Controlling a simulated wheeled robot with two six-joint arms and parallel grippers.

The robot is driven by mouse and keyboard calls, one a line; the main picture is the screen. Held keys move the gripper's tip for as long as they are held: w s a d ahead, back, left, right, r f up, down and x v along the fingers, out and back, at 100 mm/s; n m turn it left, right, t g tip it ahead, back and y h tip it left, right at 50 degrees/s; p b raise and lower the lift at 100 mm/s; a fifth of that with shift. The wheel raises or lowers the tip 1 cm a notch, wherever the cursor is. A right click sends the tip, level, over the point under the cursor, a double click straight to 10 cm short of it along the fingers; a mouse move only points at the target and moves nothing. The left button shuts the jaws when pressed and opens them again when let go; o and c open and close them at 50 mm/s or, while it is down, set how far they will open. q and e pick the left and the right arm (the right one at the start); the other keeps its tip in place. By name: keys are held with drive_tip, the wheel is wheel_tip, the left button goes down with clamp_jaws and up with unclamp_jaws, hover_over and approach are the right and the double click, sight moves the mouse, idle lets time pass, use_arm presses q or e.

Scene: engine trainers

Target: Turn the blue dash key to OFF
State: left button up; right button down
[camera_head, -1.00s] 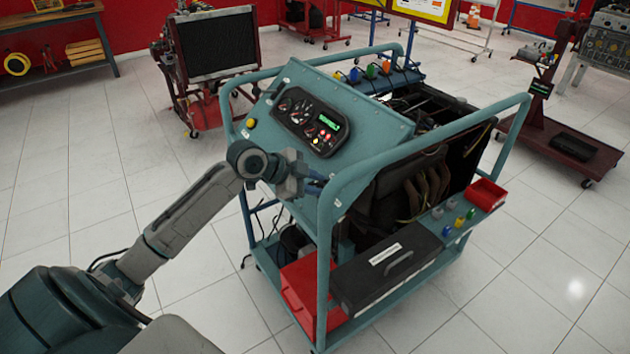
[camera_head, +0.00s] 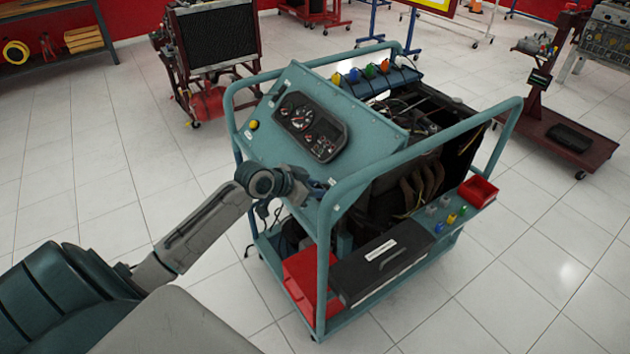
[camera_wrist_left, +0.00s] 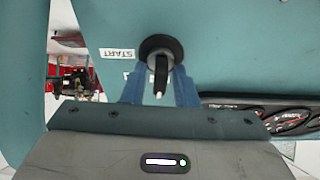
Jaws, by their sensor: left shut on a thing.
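The teal dash panel (camera_head: 262,147) of the engine trainer slopes toward my left arm. In the left wrist view the key (camera_wrist_left: 161,76) sits in a round black switch (camera_wrist_left: 161,48) on this panel. It looks dark with a pale end, and its blue is not clear there. My left gripper (camera_wrist_left: 161,92) is shut on the key, one blue finger on each side. In the head view the gripper (camera_head: 318,188) is at the panel's lower right corner and hides the key. A START label (camera_wrist_left: 117,53) is beside the switch; another label is mostly covered by a finger.
The gauge cluster (camera_head: 311,127) is dark. The cart's tubular rail (camera_head: 325,245) stands close right of my gripper. A black case (camera_head: 382,262) and red boxes (camera_head: 305,275) are on the lower shelf.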

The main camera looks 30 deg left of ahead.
use_arm(q)
drive_tip(key=shift+n, duration=0.4)
drive_tip(key=o, duration=0.7)
drive_tip(key=shift+c, duration=0.2)
drive_tip(key=v, duration=1)
drive_tip(key=shift+s+r, duration=0.25)
drive_tip(key=shift+s, duration=0.05)
drive_tip(key=shift+a, duration=0.1)
drive_tip(key=shift+f, duration=0.1)
